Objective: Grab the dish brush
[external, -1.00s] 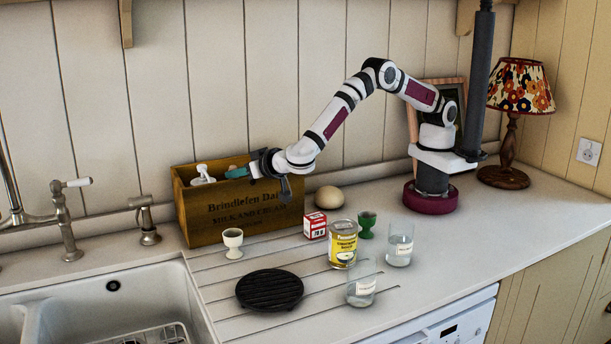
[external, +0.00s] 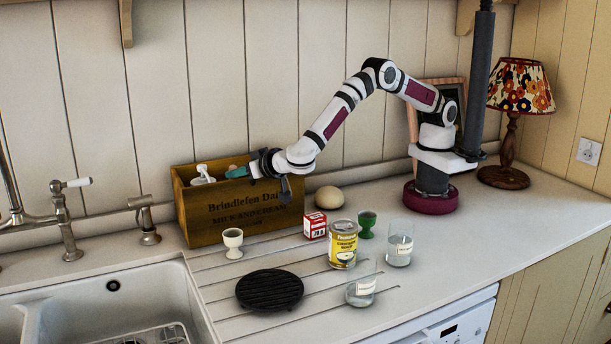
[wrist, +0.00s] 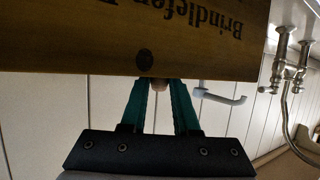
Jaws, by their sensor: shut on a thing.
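My gripper (external: 238,172) is at the top of the wooden crate (external: 245,212), with its teal fingers over the crate's rim. In the wrist view, the teal fingers (wrist: 163,86) are closed in on a small light-brown end between their tips. I take this end for the dish brush (wrist: 160,88). The rest of it is hidden behind the crate wall (wrist: 100,45), and I cannot make it out in the external view.
A white pump bottle (external: 203,176) stands in the crate left of my fingers. In front are a white egg cup (external: 233,243), red box (external: 315,225), yellow can (external: 342,246), green cup (external: 367,224), two glasses (external: 399,247) and a black trivet (external: 269,290).

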